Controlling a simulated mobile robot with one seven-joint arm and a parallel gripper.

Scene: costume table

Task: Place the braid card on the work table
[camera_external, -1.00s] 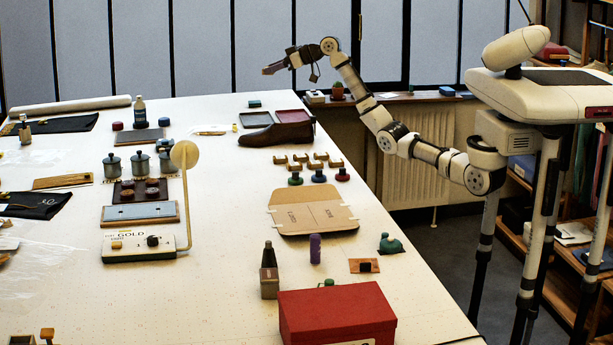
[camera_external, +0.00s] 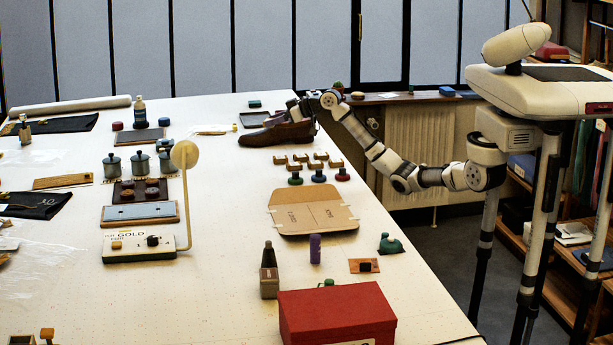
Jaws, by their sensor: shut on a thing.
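The white work table (camera_external: 225,220) runs from the foreground to the windows. My gripper (camera_external: 292,112) is low over its far right part, just behind and above the brown shoe (camera_external: 275,136). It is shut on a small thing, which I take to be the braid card. The card is mostly hidden by the gripper and the shoe and too small to make out. I cannot tell whether it touches the table.
A dark tray (camera_external: 254,120) lies left of my gripper; a reddish one is largely covered by it. Several small clips (camera_external: 307,160), a cardboard piece (camera_external: 312,212) and a red box (camera_external: 337,318) lie nearer. Bare table shows left of the shoe.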

